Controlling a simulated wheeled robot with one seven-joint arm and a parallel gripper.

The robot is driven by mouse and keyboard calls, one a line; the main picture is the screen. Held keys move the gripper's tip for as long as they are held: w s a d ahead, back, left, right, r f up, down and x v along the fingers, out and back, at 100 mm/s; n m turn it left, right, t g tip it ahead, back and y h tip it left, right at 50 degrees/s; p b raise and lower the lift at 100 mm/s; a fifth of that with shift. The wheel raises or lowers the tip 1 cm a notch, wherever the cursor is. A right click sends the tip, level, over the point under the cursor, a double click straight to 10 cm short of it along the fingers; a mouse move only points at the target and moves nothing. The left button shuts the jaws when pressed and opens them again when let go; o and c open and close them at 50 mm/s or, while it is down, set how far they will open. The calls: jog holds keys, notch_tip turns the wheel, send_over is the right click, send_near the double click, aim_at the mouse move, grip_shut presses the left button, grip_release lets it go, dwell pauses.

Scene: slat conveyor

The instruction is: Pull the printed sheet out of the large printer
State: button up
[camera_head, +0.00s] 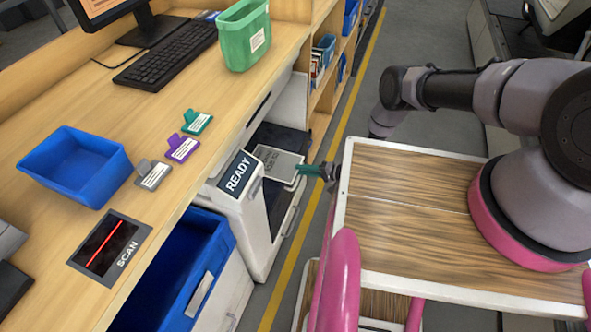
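The large printer (226,192) is a white unit under the bench with a dark panel reading READY. The printed sheet (277,160) is pale grey with dark lettering. It lies on the dark output area at the printer's right side. My gripper (303,169) has dark teal fingers and points left, with its tips at or just beside the sheet's right edge. I cannot tell whether they touch the sheet or whether the fingers are open or shut. The sheet's far left part is partly hidden by the printer body.
The wooden bench holds a blue tray (65,176), a green bin (240,50), a keyboard (166,52), coloured tags and a SCAN pad (110,250). A blue drawer bin (175,290) sits below. My wooden-topped base stands right of the yellow floor line (309,243).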

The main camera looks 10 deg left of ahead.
jog(key=shift+a+f, duration=0.15)
jog(key=shift+a, duration=0.3)
grip_shut()
jog(key=s+d, duration=0.2)
jog(key=d, duration=1.4)
dwell(0.6)
jog(key=shift+s, duration=0.1)
